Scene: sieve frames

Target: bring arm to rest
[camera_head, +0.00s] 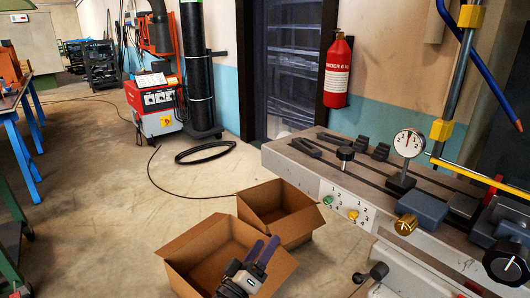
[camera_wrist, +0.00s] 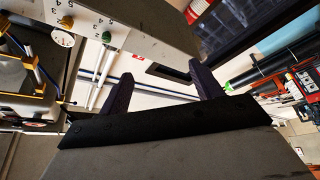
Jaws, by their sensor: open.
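My gripper (camera_head: 262,252) shows at the bottom of the head view, in front of the open cardboard boxes. Its two dark fingers point up and stand apart, with nothing between them. In the wrist view my gripper (camera_wrist: 165,88) also shows open and empty, with the wall and ceiling area beyond it. The front cardboard box (camera_head: 188,243) is partly hidden behind my gripper and arm. A second cardboard box (camera_head: 290,230) stands just behind it on the floor.
A machine table (camera_head: 290,155) with a dial gauge (camera_head: 408,143), knobs and blocks fills the right side. A red welding unit (camera_head: 155,105) and a dark gas cylinder (camera_head: 197,70) stand at the back. A black hose (camera_head: 205,152) lies on the floor. Open floor lies left of the boxes.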

